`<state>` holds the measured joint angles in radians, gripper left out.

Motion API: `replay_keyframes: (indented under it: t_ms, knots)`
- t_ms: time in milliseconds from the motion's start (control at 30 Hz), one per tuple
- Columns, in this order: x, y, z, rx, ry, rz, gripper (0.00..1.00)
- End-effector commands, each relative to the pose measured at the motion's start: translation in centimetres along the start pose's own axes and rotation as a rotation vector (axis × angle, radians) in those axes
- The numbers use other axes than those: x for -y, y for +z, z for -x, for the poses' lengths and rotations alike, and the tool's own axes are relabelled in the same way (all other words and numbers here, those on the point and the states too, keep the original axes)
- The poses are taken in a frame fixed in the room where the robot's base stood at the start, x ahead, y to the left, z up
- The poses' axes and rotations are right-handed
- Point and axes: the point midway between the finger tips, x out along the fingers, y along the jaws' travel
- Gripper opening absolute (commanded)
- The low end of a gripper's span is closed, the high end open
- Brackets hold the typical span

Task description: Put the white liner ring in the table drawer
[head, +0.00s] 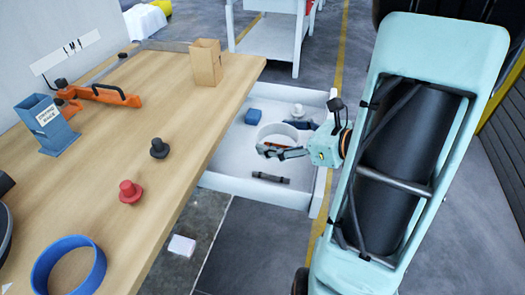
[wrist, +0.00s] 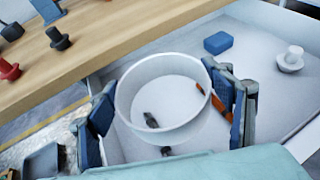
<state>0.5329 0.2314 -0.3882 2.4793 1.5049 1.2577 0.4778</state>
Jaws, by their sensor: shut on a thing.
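My gripper (head: 285,141) is shut on the white liner ring (head: 280,128), with its fingers on two opposite sides of the ring's wall. In the wrist view the ring (wrist: 163,66) sits upright, opening upward, between the blue-padded fingers of my gripper (wrist: 165,102). The table drawer (head: 232,186) is pulled out from under the wooden table, and the ring is over its inside. I cannot tell whether the ring touches the drawer floor.
The drawer also holds a blue block (wrist: 218,43), a white knobbed piece (wrist: 290,60) and a dark rod (head: 270,178). The wooden table (head: 175,105) carries a blue ring (head: 68,268), a red knob (head: 130,192), a black knob (head: 159,148) and a tan holder (head: 206,64).

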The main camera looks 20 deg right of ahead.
Motion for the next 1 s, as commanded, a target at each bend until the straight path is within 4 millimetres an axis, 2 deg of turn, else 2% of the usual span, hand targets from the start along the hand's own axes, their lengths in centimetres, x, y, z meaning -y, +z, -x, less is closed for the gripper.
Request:
replay_keyframes:
  t_ms: [33,167,267,533,633,833,1000]
  knots:
    - [0.1,-0.8,0.1,0.002,-0.012,-0.004,0.51]
    - [0.1,-1.1,-0.2,0.003,-0.023,-0.01,0.51]
    - [0.0,-1.3,-1.9,0.004,-0.02,-0.009,0.51]
    - [0.2,-1.9,-8.6,0.003,-0.019,-0.01,0.51]
    - [0.3,-1.9,-10.1,0.003,-0.021,-0.009,0.51]
    - [0.4,-2.0,-11.7,0.003,-0.022,-0.01,0.51]
    - [0.3,-2.6,-14.6,0.002,-0.021,-0.011,0.51]
